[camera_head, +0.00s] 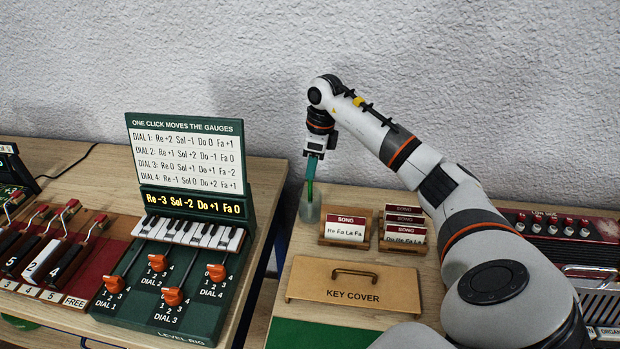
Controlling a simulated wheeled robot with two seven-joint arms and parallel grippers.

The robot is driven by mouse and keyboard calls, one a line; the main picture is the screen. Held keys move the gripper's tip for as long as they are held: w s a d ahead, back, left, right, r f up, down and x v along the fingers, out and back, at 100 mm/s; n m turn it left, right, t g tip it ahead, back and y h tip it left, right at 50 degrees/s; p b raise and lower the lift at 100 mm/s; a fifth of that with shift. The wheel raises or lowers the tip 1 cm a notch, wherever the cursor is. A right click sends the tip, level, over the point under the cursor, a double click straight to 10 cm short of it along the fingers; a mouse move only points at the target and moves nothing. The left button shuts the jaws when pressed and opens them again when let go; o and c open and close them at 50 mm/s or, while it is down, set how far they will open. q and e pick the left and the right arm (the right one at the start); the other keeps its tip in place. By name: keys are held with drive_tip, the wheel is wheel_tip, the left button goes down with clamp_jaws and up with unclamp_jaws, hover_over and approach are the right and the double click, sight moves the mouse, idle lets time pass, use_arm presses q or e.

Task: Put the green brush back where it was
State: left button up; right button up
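The green brush (310,187) hangs upright below my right gripper (314,158), at the back left corner of the right-hand table. The gripper points down and appears shut around the brush's upper part; its fingertips are small in the view. The brush's lower end overlaps a pale, see-through cup (309,212) on the table. It looks to be inside the cup's mouth, but I cannot tell whether it touches the bottom. My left gripper is not in view.
Right of the cup stand a wooden song-card holder (345,228) and several stacked song cards (404,229). A key cover (352,286) with a handle lies in front. The level rig (168,290) with dials stands on the left table, across a gap. A red accordion-like organ (560,228) is far right.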

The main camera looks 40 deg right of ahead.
wheel_tip(320, 180, up, 6)
drive_tip(key=shift+s+d, duration=0.25)
drive_tip(key=shift+s, duration=0.1)
idle(0.4)
